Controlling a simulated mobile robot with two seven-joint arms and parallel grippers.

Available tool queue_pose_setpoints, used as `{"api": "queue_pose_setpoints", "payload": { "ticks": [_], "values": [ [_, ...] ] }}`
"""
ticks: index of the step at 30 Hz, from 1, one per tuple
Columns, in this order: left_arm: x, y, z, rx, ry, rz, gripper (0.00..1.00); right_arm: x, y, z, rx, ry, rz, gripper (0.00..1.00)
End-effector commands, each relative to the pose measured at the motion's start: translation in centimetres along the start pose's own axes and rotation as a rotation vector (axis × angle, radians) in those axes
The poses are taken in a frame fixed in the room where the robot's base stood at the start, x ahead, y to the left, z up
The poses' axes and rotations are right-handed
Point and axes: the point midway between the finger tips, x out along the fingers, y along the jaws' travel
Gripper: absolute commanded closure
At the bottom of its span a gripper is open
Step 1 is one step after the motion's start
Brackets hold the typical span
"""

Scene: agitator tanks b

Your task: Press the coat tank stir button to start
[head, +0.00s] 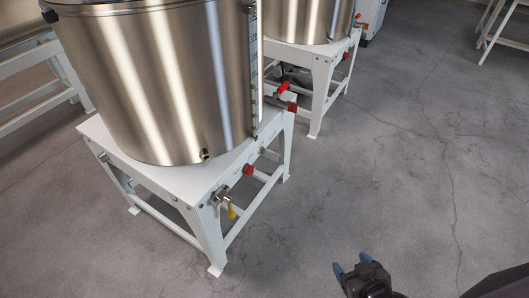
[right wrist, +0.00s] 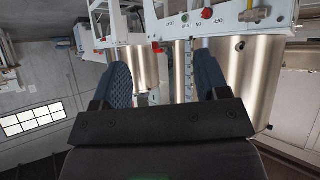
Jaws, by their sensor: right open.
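A steel tank (head: 160,75) stands on a white stand (head: 170,181) in the head view. On the stand's right side rail are a red button (head: 248,169) and a small green button (head: 263,151). The right wrist view, upside down, shows the red button (right wrist: 207,13) and green button (right wrist: 183,17) with small labels; I cannot surely read which tank they name. My right gripper (head: 352,263) is open and empty at the bottom of the head view, well apart from the buttons. Its blue finger pads stand wide apart in the right wrist view (right wrist: 164,80). My left gripper is not in view.
Red valve handles (head: 282,87) project beyond the far corner. A second tank (head: 308,18) on its own stand is behind. The grey floor (head: 400,150) to the right is clear.

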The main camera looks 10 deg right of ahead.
Motion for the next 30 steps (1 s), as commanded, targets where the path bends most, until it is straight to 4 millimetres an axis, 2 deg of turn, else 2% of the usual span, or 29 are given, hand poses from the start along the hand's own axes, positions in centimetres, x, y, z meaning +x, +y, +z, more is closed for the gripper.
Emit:
{"api": "queue_pose_setpoints", "payload": {
  "ticks": [1,2,13,30],
  "values": [
    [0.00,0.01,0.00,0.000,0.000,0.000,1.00,0.00,0.00,0.00,0.000,0.000,0.000,0.40],
    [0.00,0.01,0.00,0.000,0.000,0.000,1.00,0.00,0.00,0.00,0.000,0.000,0.000,0.45],
    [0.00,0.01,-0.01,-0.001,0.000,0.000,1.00,0.00,0.00,0.01,0.000,0.000,0.000,1.00],
    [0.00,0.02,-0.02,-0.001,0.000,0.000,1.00,0.00,0.01,0.02,0.000,0.000,0.000,1.00]
  ]
}}
